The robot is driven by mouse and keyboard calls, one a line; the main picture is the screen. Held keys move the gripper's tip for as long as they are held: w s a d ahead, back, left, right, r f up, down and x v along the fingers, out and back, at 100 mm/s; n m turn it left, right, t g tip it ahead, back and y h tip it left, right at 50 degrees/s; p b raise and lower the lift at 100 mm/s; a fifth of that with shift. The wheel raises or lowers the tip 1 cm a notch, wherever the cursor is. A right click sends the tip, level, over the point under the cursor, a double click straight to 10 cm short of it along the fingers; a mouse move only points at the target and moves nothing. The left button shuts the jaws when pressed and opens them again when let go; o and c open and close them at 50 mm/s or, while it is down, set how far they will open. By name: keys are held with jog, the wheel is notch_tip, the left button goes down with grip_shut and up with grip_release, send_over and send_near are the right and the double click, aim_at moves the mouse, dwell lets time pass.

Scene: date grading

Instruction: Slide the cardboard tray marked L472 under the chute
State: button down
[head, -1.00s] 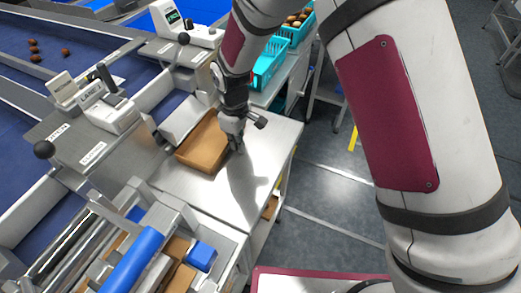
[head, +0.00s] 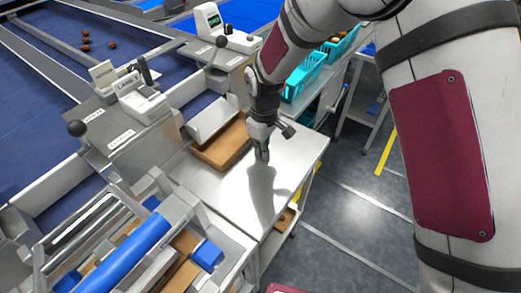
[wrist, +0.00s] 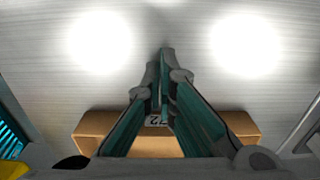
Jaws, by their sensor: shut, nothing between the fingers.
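The brown cardboard tray (head: 222,156) lies on the steel table, its far part covered by the metal chute (head: 212,120) in the head view. In the wrist view the tray (wrist: 95,135) is at the bottom, partly hidden behind my fingers. Part of its label, reading "72", shows between them; the rest is hidden. My gripper (head: 263,156) points down close beside the tray's right side, low over the table. Its fingers (wrist: 163,60) are shut and empty. I cannot tell whether they touch the tray.
The steel table (head: 240,195) is bare in front of the tray and to its right. Grading scales (head: 140,100) and blue belts stand at the left. Rollers with a blue cylinder (head: 120,255) are at the front left. Teal crates (head: 305,75) stand behind on another table.

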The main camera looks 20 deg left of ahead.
notch_tip(320, 180, up, 10)
jog(key=shift+d+b, duration=0.3)
jog(key=shift+b, duration=0.1)
jog(key=s+d+r+m+t, duration=0.1)
jog(key=s+d+r+m, duration=0.15)
jog(key=d+r, duration=0.55)
jog(key=s+d+r+m+t, duration=0.1)
jog(key=s+d+r+m, duration=0.15)
jog(key=d+r, duration=0.6)
jog(key=s+d+r+m+t, duration=0.1)
jog(key=s+d+m+t, duration=0.1)
jog(key=s+d+m, duration=0.7)
jog(key=s+d, duration=0.6)
jog(key=s, duration=0.2)
jog(key=shift+t, duration=0.3)
